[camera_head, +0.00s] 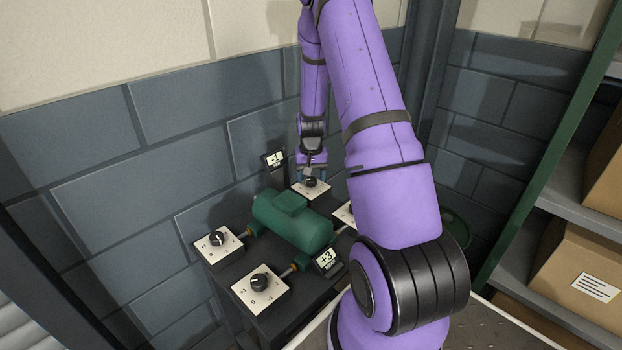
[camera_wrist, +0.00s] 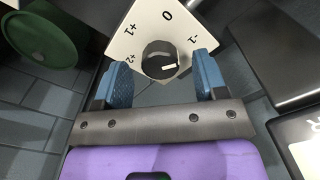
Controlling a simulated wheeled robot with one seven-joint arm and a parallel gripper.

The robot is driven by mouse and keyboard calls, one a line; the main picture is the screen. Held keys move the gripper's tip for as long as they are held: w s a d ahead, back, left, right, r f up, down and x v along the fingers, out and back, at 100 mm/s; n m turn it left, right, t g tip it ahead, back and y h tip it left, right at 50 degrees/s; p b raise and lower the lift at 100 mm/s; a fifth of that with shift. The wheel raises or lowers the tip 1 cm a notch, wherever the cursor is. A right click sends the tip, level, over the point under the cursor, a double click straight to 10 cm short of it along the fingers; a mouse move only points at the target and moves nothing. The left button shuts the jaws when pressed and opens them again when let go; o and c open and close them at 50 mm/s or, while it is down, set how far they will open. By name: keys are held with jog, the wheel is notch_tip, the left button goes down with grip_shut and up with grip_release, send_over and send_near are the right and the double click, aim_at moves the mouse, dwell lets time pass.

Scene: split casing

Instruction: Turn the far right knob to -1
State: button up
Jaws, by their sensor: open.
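The far knob (camera_head: 311,182) is black on a white plate at the back of the bench, right of the far display (camera_head: 274,158), which reads -1. In the wrist view the knob (camera_wrist: 158,59) has a white pointer facing right and slightly down, below the -1 label. The plate (camera_wrist: 150,22) also shows 0, +1 and +2; any mark behind the right finger is hidden. My gripper (camera_wrist: 162,72) is open, with its blue fingers on either side of the knob. In the head view my gripper (camera_head: 311,172) is just above it; contact cannot be told.
A green casing (camera_head: 292,220) lies in the middle of the bench. Other knobs sit at the left (camera_head: 218,238) and front (camera_head: 259,283); another plate (camera_head: 345,212) is partly hidden by my arm. A front display (camera_head: 327,260) reads +3. Walls stand close behind; shelves with boxes (camera_head: 575,270) are right.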

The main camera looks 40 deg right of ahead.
aim_at(310, 180)
notch_tip(310, 180, up, 10)
jog(key=shift+f, duration=0.15)
dwell(0.7)
jog(key=s+a+r+n+t, duration=0.1)
jog(key=s+a+r+n, duration=0.15)
jog(key=a+r, duration=0.65)
jog(key=s+a+r+n+t, duration=0.15)
jog(key=s+a+r, duration=0.25)
jog(key=a+r, duration=0.5)
jog(key=s+a+r+n+t, duration=0.1)
jog(key=s+a+r+n, duration=0.1)
jog(key=s+a+r, duration=0.3)
jog(key=s+a+r+n+t, duration=0.1)
jog(key=s+a+r, duration=0.3)
jog(key=s, duration=0.9)
jog(key=shift+s+a+r+n+t, duration=0.3)
jog(key=shift+a+r+n+t, duration=0.05)
jog(key=shift+a+n, duration=0.15)
